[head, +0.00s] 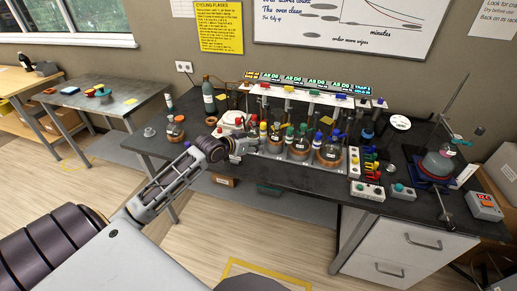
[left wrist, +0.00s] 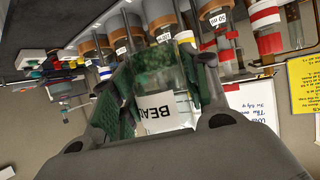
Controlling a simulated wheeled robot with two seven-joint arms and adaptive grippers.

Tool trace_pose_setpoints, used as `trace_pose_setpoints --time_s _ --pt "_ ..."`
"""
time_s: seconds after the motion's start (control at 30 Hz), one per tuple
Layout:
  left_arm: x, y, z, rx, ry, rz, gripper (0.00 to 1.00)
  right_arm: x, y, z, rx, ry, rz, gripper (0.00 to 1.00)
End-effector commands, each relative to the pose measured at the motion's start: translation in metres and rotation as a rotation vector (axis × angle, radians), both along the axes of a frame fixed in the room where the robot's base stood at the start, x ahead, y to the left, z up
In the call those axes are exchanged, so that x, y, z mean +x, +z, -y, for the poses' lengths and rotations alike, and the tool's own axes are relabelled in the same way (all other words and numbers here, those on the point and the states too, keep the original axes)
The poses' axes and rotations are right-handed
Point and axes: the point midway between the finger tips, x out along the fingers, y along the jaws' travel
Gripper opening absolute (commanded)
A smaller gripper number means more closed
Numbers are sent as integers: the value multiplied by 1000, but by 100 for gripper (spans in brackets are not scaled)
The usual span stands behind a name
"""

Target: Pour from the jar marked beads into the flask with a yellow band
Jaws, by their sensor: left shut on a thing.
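My left gripper (head: 228,146) is at the front left of the dark bench. In the left wrist view its green-padded fingers (left wrist: 157,98) are shut around a clear jar (left wrist: 170,78). In the head view the jar is too small and hidden to make out clearly. My right gripper is not in view.
A crowded rack (head: 310,95) with several vessels stands just right of my left gripper. A bottle (head: 208,95) and a small flask (head: 175,128) stand left of it. A red-lit device (head: 485,206) and a stand are at the right end. In the wrist view, labelled, banded glassware (left wrist: 215,18) is close beyond the jar.

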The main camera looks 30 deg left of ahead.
Motion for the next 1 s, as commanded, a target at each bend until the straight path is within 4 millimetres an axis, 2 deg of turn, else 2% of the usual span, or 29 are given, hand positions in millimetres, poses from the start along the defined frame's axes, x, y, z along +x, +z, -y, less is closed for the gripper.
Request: trace_pose_setpoints --time_s 0.63,0.8,1.0 --pt "28 51 -94 2 -20 0 20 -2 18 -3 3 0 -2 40" --pt "29 54 -115 1 -29 -1 20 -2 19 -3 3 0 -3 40" --pt "27 48 -129 -3 -47 0 20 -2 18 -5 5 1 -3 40"
